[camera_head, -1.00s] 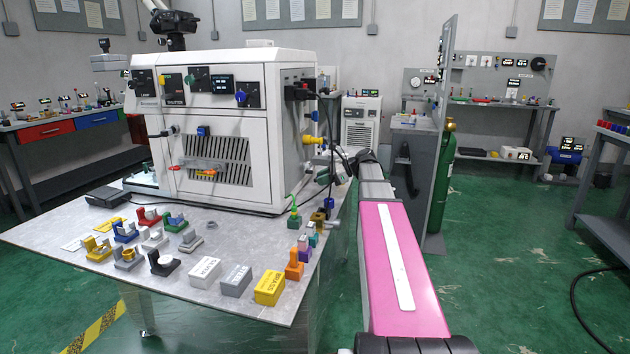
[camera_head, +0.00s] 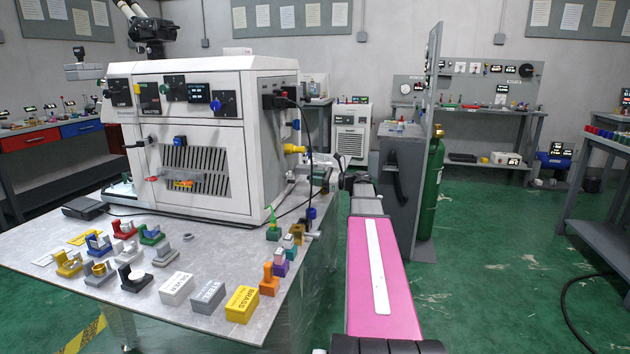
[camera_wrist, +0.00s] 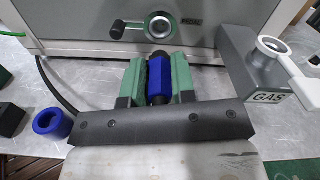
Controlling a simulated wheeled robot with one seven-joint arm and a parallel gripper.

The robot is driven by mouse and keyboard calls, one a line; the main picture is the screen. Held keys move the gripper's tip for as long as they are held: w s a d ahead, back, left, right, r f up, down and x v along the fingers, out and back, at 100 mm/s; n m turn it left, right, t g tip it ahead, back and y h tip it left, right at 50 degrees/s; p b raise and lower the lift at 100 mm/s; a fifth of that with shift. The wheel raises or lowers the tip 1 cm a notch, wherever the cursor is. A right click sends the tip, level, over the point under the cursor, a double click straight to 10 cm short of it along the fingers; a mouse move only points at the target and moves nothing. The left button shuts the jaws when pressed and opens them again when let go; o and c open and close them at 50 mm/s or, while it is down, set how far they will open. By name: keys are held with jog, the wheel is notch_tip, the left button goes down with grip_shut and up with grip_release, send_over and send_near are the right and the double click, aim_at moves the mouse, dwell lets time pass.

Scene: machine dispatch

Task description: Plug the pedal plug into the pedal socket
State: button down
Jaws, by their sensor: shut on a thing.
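The pedal plug (camera_wrist: 160,78) is a blue cylinder with dark ends. In the wrist view it lies between the green jaws of my gripper (camera_wrist: 159,80), which is shut on it. The plug's dark far end points toward the machine panel. The pedal socket (camera_wrist: 160,25) is a round metal ring with a dark centre on that panel, just above the plug's tip in the picture, beside a partly readable label. A gap seems to remain between tip and socket. In the head view my gripper (camera_head: 322,179) is at the machine's right side; the plug is not clear there.
The white machine (camera_head: 190,150) stands on the grey table (camera_head: 140,290). A grey GAS bracket with a white ring (camera_wrist: 270,50) is close right of my gripper. A blue ring (camera_wrist: 50,122) and dark cable are left. Several coloured blocks and holders stand along the table front.

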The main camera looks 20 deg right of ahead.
jog(key=shift+x, duration=2.35)
jog(key=shift+x, duration=0.85)
jog(key=c, duration=0.9)
grip_release()
jog(key=shift+o, duration=0.2)
jog(key=shift+v, duration=1.75)
